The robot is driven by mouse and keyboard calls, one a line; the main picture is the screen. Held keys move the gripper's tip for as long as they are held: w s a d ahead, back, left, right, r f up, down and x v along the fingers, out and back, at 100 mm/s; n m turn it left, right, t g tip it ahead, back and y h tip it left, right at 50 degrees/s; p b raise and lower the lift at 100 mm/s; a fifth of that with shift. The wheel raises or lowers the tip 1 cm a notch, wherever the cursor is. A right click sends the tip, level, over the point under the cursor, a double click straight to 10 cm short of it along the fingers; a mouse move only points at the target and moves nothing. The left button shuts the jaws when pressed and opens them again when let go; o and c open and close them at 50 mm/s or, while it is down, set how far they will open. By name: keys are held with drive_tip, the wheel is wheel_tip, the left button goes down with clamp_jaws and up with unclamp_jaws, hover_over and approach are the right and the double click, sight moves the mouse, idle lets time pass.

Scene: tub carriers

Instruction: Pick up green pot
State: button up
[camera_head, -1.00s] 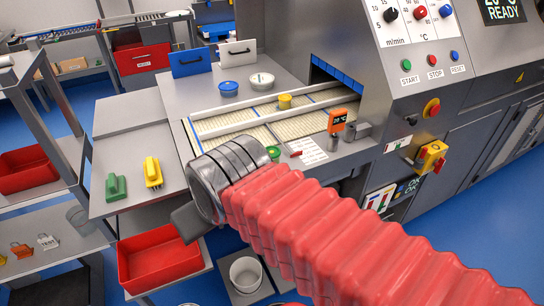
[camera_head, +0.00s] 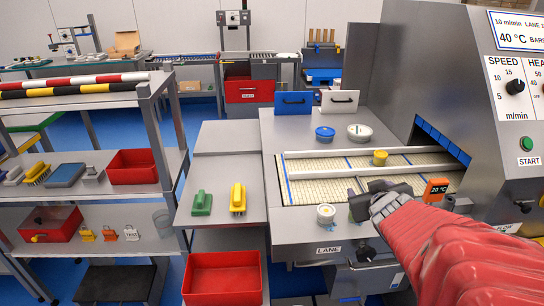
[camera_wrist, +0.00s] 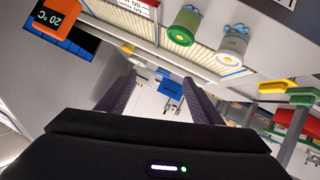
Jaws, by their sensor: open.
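A yellow pot (camera_head: 380,158) stands on the belt (camera_head: 325,185) between metal rails. A blue tub (camera_head: 325,133) and a white tub (camera_head: 360,132) stand behind. An orange 20 °C display (camera_head: 436,189) is right of my gripper. Green and yellow brushes lie on the left side table (camera_head: 220,170).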

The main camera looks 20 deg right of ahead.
drive_tip(key=s+d+f+n+t+y, duration=0.1)
drive_tip(key=s+f+y, duration=0.3)
drive_tip(key=s, duration=0.6)
drive_tip(key=shift+s+f+t+y, duration=0.3)
drive_tip(key=shift+f+t+y, duration=0.1)
drive_tip(key=shift+t+y, duration=0.3)
drive_tip(key=shift+w+d, duration=0.1)
drive_tip(key=shift+x, duration=4.25)
drive_tip(key=shift+x, duration=2.6)
drive_tip(key=shift+c, duration=0.3)
